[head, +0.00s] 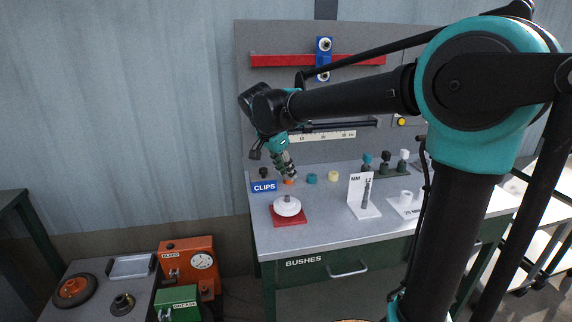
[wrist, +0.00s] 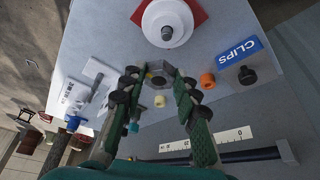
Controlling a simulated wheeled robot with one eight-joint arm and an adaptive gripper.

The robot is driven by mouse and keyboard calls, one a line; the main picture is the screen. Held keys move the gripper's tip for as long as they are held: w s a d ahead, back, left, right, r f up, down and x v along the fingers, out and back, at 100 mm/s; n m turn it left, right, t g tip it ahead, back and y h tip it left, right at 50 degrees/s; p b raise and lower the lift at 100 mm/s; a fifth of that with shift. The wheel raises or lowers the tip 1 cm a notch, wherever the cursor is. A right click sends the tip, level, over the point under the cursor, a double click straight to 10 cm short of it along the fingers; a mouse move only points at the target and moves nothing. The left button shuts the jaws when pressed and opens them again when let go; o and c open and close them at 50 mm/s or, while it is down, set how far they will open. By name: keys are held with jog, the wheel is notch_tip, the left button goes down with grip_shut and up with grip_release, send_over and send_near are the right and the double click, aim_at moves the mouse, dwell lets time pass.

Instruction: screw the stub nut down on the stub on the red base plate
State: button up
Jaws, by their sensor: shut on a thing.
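The red base plate (head: 276,220) lies on the bench top and carries a white stepped disc (head: 287,207). A short grey stub stands up from the disc's middle, clearest in the wrist view (wrist: 167,33). My gripper (head: 290,172) hangs above the bench behind the plate, tilted. In the wrist view my gripper (wrist: 157,78) is shut on a grey hex nut (wrist: 155,66), seemingly the stub nut, between the fingertips. The nut is apart from the stub. In the head view I cannot make out the nut.
A white MM stand (head: 363,195) is to the right. Bare bench top surrounds the plate.

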jog(key=shift+a+f, duration=0.25)
jog(key=shift+f, duration=2.8)
jog(key=shift+f, duration=1.15)
jog(key=m, duration=0.1)
jog(key=m+g, duration=0.1)
jog(key=m, duration=0.1)
jog(key=m+h, duration=0.1)
jog(key=shift+w+a+g, duration=0.2)
jog(key=shift+w+g, duration=0.1)
jog(key=shift+w, duration=0.05)
jog(key=m, duration=0.1)
jog(key=m+g, duration=0.1)
jog(key=m, duration=0.2)
jog(key=shift+w+m+g, duration=0.25)
jog(key=shift+m+g, duration=0.05)
jog(key=m, duration=0.1)
jog(key=m+g, duration=0.1)
jog(key=m, duration=0.2)
jog(key=shift+w+g, duration=0.25)
jog(key=shift+g, duration=0.05)
jog(key=m+g, duration=0.1)
jog(key=m, duration=0.3)
jog(key=shift+w+d+y, duration=0.1)
jog(key=shift+w+y, duration=0.05)
jog(key=shift+y, duration=0.25)
